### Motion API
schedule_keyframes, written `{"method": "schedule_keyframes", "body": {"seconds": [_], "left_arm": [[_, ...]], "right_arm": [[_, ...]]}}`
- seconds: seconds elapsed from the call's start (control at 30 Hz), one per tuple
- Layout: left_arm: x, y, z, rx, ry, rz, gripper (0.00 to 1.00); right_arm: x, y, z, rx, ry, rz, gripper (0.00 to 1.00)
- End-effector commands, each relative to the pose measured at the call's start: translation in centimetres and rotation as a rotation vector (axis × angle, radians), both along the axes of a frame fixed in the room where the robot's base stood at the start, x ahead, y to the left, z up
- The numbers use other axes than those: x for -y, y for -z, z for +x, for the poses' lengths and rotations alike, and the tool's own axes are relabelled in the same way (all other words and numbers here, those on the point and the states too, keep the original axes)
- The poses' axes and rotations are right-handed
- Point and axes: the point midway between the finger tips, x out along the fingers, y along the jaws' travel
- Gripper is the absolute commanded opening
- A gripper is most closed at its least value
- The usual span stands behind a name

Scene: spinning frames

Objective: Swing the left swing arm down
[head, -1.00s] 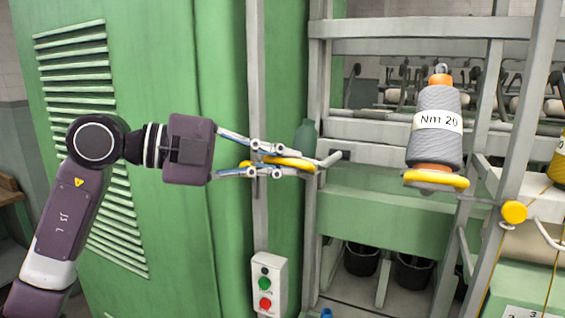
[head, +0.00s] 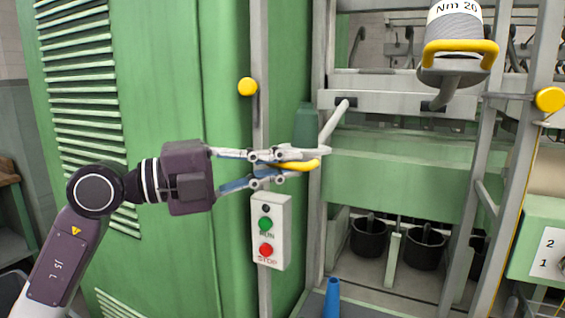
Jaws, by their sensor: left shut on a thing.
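The left swing arm (head: 332,128) is a grey bar that runs from its pivot on the frame rail down and left, sloping below the pivot. Its yellow handle (head: 308,165) is between the fingers of my left gripper (head: 299,167). That gripper is shut on the handle, and its fingers hide part of it. My right gripper is not in view.
A yellow knob (head: 247,86) sits on the grey post above my gripper. A control box (head: 270,231) with green and red buttons is just below it. A labelled grey bobbin (head: 455,25) stands over another yellow handle (head: 487,60).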

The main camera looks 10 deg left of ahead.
Motion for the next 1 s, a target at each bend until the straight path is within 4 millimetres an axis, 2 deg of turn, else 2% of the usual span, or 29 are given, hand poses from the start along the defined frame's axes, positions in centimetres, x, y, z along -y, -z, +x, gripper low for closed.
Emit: {"method": "schedule_keyframes", "body": {"seconds": [0.03,0.3,0.83,0.87,1.0], "left_arm": [[0.1,1.3,0.1,-0.006,0.001,0.004,0.0],[0.2,3.1,0.6,-0.006,0.001,0.004,0.0],[0.2,3.5,0.7,-0.007,0.0,0.004,0.0],[0.2,3.5,0.7,-0.007,0.0,0.004,0.1],[0.2,3.4,0.7,-0.005,0.0,0.004,0.25]], "right_arm": [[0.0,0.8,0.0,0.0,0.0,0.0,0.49],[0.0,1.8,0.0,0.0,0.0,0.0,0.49],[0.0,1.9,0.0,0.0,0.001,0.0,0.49],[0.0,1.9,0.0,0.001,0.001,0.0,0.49],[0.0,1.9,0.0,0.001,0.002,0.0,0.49]]}}
